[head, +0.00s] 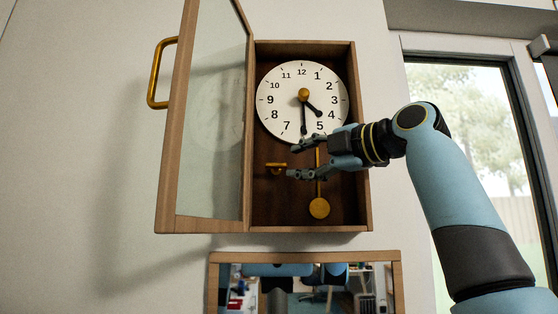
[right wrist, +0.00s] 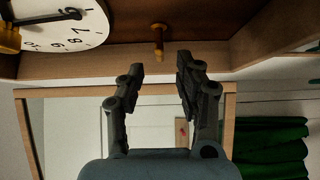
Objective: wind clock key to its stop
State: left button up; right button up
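The brass clock key (head: 276,168) sticks out of the dark back panel of the wooden clock case (head: 362,190), below and left of the white dial (head: 278,98). My right gripper (head: 294,160) reaches in from the right, its fingers open and empty, in front of the case. In the right wrist view the key (right wrist: 158,42) stands just beyond the open fingertips (right wrist: 160,66), roughly in line with the gap between them. The fingers appear apart from the key. My left gripper is not in view.
The glazed door (head: 205,120) with its brass handle (head: 156,72) stands open at the left. The pendulum bob (head: 319,208) hangs right of the key, its rod partly behind my gripper. A wood-framed mirror (head: 305,256) is below the case. A window (head: 480,80) is at the right.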

aim_at(279, 163)
jog(key=p+x, duration=0.2)
jog(key=x, duration=0.4)
jog(key=shift+a+r+p, duration=0.15)
jog(key=shift+a+p, duration=0.15)
jog(key=shift+w+a, duration=0.2)
jog(key=shift+w, duration=0.2)
jog(key=shift+c, duration=0.2)
grip_shut()
